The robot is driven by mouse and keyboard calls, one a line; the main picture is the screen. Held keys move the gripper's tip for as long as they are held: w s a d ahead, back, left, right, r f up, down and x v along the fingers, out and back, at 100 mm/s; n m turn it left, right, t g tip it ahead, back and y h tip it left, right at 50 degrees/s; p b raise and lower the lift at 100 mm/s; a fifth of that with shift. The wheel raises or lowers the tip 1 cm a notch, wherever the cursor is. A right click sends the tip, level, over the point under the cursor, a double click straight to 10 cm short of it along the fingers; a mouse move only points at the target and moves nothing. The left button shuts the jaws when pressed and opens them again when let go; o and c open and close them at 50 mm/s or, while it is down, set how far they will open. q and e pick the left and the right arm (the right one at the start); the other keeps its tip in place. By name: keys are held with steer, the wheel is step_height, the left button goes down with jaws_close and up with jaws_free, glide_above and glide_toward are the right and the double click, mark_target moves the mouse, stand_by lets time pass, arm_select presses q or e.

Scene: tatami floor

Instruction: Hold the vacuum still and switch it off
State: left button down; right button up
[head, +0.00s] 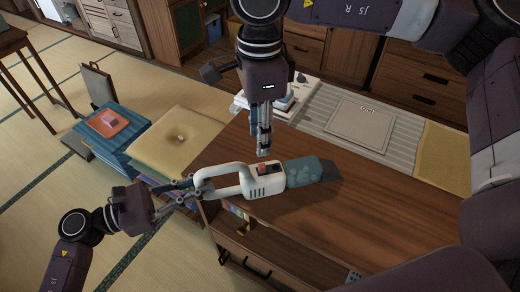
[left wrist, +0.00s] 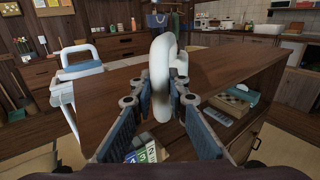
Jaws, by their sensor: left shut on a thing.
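The handheld vacuum (head: 250,188) has a white body with a loop handle and a dark, see-through nose pointing right. It is at the left edge of the wooden tabletop; whether it rests on the wood is hard to tell. A red switch (head: 263,169) shows on its upper side, beside a dark part. My left gripper (head: 198,188) is shut on the rear of the handle; the white handle loop also stands between its fingers in the left wrist view (left wrist: 160,80). My right gripper (head: 264,153) points down, fingers together and empty, just above the red switch, seemingly apart from it.
The wooden tabletop (head: 380,215) is clear to the right of the vacuum. A grey board (head: 360,123) lies on a striped mat behind it, with a white stack (head: 290,95) near my right gripper. Yellow cushions (head: 178,140) and a blue stack (head: 95,133) are at left.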

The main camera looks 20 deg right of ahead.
steer(key=shift+r, duration=1.6)
arm_select(q)
steer(key=c, duration=1.8)
jaws_free()
steer(key=shift+a, duration=0.1)
